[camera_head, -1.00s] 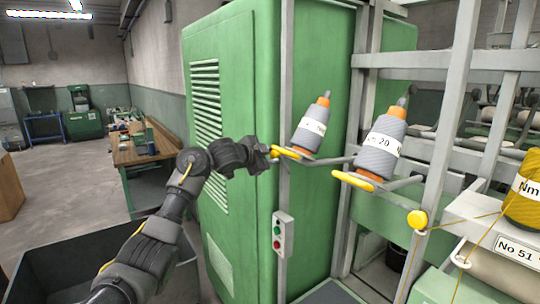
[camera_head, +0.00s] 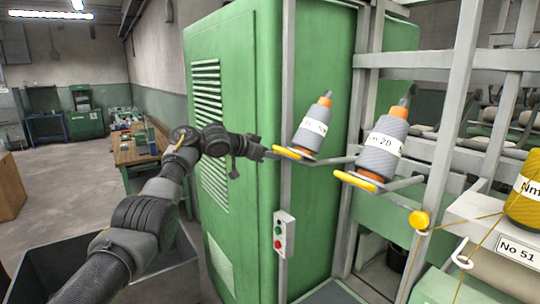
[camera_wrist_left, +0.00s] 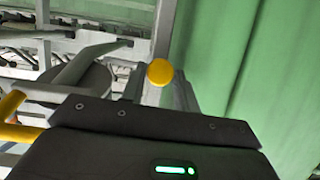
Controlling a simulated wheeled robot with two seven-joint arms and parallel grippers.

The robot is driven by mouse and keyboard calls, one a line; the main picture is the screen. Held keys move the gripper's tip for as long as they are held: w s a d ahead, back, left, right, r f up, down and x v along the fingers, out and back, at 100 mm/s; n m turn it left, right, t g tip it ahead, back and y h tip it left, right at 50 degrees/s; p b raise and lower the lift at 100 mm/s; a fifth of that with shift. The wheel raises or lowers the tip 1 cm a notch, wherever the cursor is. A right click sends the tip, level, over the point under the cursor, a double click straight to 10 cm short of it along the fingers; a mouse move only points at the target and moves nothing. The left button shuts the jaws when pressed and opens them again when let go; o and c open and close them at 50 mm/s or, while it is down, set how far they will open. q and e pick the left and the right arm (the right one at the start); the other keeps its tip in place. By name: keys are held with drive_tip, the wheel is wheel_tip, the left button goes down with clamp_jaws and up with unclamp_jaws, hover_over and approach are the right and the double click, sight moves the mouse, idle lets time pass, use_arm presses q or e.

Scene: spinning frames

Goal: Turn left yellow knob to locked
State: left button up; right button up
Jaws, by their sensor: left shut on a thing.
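My left gripper (camera_head: 264,151) reaches in from the left to the grey post at the green cabinet's edge. It is shut at the place of the left yellow knob, which it mostly hides in the head view. Another round yellow knob (camera_head: 420,219) sits lower on the right-hand post, apart from the gripper. My right gripper is not in view.
Two grey yarn cones (camera_head: 313,127) stand tilted on yellow-edged holders close to the right of the gripper. A switch box (camera_head: 284,233) is on the post below. The green cabinet (camera_head: 235,80) is behind. A workbench (camera_head: 140,158) stands at the left.

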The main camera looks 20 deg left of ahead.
use_arm(q)
drive_tip(key=shift+f+g, duration=0.2)
drive_tip(key=shift+g, duration=0.1)
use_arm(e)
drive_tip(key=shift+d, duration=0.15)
use_arm(q)
drive_tip(key=o, duration=0.9)
drive_tip(key=shift+o, duration=0.3)
drive_tip(key=shift+s+d+r, duration=0.1)
drive_tip(key=shift+r, duration=0.15)
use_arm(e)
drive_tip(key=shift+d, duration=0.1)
use_arm(q)
drive_tip(key=shift+r, duration=0.1)
